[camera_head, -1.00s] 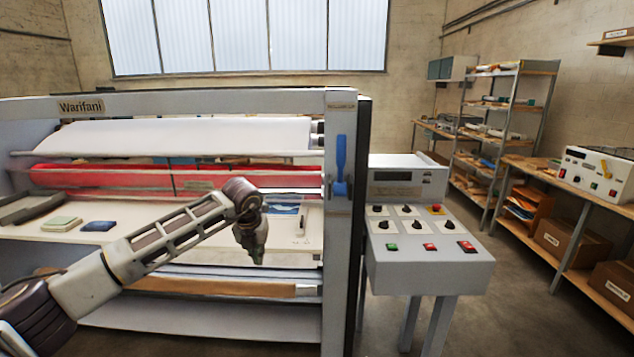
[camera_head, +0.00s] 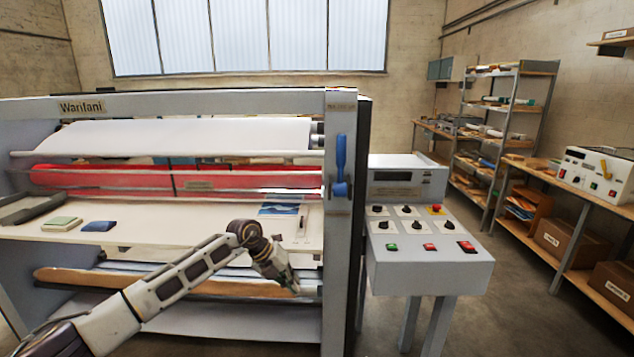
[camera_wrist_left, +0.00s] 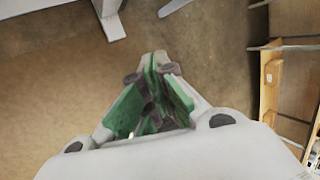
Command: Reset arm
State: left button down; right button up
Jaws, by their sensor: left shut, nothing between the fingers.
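My left arm (camera_head: 165,287) reaches in from the lower left in the head view, in front of the roll laminator (camera_head: 345,230). My left gripper (camera_head: 292,287) is at the lower right of the laminator's front, below the work table, pointing down and to the right. In the left wrist view its green fingers (camera_wrist_left: 152,65) meet at the tips, with nothing between them. The gripper looks clear of the table edge, though its distance from the lower shelf is hard to tell. My right gripper is not in view.
The control panel (camera_head: 428,240) with knobs and buttons stands right of the laminator's frame. A blue lever (camera_head: 341,165) sits on the frame post. A green pad (camera_head: 62,224), a blue pad (camera_head: 98,226) and a picture sheet (camera_head: 280,210) lie on the table. Floor shows right of the panel.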

pick_arm(q)
jog(key=d+f+n+t+h, duration=0.45)
jog(key=f+n+h, duration=0.4)
jog(key=f, duration=0.55)
jog(key=s+a+f+n+t+y, duration=0.25)
jog(key=s+a+f+n, duration=0.2)
jog(key=f, duration=0.55)
jog(key=s+a+f+n+t+y, duration=0.1)
jog(key=s+a+f+n+y, duration=0.2)
jog(key=a+f+n, duration=0.45)
jog(key=s+a+f+n+t+y, duration=0.1)
jog(key=s+a+f+n+y, duration=0.2)
jog(key=f, duration=0.8)
jog(key=s+a+f+n+g+y, duration=0.2)
jog(key=s+a+f+n, duration=0.1)
jog(key=s+f, duration=0.7)
jog(key=s+a+f+n+g+y, duration=0.2)
jog(key=s+a+f+n+y, duration=0.15)
jog(key=s+f, duration=0.6)
jog(key=s+a+f+n+g, duration=0.1)
jog(key=s+f+g, duration=0.1)
jog(key=s, duration=1.3)
jog(key=s+a+f+n+g, duration=0.1)
jog(key=s+f+n+g, duration=0.1)
jog(key=s, duration=1.4)
jog(key=shift+s+f+n+g+y, duration=0.25)
jog(key=shift+f+n+g+y, duration=0.1)
jog(key=shift+f+g, duration=0.5)
